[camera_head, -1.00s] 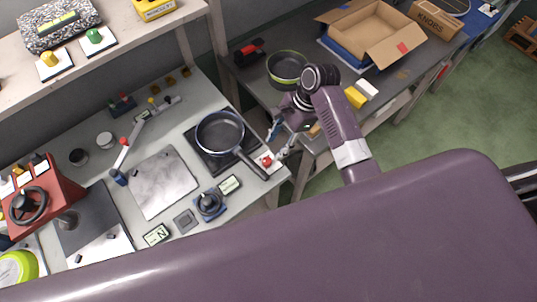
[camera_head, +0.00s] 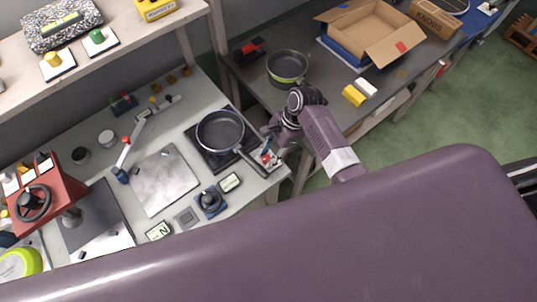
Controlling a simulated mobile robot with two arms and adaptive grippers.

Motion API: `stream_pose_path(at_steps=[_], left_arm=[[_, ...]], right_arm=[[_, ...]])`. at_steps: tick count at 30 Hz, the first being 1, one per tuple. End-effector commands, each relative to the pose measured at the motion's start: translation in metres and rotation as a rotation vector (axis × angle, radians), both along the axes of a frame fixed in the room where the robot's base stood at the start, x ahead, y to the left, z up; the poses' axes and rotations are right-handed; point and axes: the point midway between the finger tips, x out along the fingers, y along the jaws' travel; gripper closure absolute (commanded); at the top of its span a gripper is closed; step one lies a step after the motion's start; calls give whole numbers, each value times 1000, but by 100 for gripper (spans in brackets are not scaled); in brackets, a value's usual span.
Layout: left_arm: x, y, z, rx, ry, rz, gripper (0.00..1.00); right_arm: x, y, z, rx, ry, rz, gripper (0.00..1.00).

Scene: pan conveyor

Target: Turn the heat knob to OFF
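A small red knob (camera_head: 266,158) sits on a light plate at the front right corner of the black cooktop (camera_head: 202,154), near the bench edge. A dark frying pan (camera_head: 221,130) stands on the cooktop, its handle pointing toward the knob. My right gripper (camera_head: 272,150) comes in from the right and is at the knob, its fingers close around or just beside it. The fingers are small and partly hide the knob, so I cannot tell whether they touch it or how far apart they are. The knob's setting is not readable. My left gripper is not in view.
A dark blue rotary knob (camera_head: 210,201) and small label plates lie left of the red knob. A metal plate (camera_head: 165,180) lies on the bench. A green-rimmed pan (camera_head: 287,66) and an open cardboard box (camera_head: 372,32) stand on the back table.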

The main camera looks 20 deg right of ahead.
Motion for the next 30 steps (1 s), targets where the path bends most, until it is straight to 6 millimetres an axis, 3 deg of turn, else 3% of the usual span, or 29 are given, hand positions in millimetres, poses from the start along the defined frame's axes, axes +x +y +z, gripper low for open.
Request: stream_pose_path(at_steps=[7, 19, 30], left_arm=[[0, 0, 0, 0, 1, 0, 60], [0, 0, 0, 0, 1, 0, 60], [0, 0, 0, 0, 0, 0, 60]], right_arm=[[0, 0, 0, 0, 0, 0, 100], [1, -1, 1, -2, 0, 82, 100], [4, 0, 1, -2, 1, 385, 100]])
